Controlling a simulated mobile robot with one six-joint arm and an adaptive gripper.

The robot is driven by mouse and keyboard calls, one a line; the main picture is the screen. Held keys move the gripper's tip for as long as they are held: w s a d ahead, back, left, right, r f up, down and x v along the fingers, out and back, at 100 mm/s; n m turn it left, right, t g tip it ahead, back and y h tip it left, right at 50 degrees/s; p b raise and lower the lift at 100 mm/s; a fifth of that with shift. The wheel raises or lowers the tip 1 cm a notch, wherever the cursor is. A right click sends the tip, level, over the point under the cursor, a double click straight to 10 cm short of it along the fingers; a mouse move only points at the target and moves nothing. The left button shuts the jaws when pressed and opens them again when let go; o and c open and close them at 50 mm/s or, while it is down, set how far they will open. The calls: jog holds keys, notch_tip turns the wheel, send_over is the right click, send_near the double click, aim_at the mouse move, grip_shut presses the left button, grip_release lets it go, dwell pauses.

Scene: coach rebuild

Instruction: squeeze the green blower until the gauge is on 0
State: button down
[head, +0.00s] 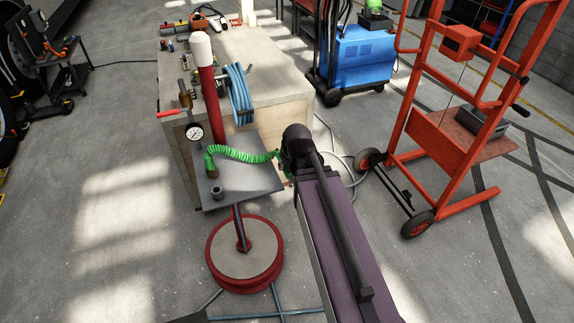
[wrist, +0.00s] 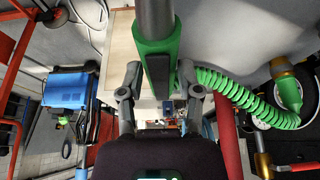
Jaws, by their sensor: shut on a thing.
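The green blower (wrist: 153,45), with a dark lever on its face and a grey nozzle, is between the fingers of my gripper (wrist: 158,72) in the wrist view. My gripper is shut on it. In the head view my arm hides most of the gripper and blower. A coiled green hose (head: 238,154) runs from the blower to a fitting on the grey stand plate. It also shows in the wrist view (wrist: 240,97). The round white gauge (head: 194,132) is left of the red post. Its needle is too small to read.
The grey plate (head: 235,187) stands on a round red-rimmed base (head: 245,265). A workbench (head: 262,52) with a blue hose coil (head: 238,92) is behind it. A blue machine (head: 357,58) and an orange hand truck (head: 440,130) stand to the right.

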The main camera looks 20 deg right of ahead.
jog(key=shift+r+p, duration=0.7)
jog(key=shift+r, duration=0.05)
jog(key=c, duration=1.1)
grip_release()
grip_shut()
jog(key=shift+f+b, duration=1)
jog(key=shift+b, duration=0.05)
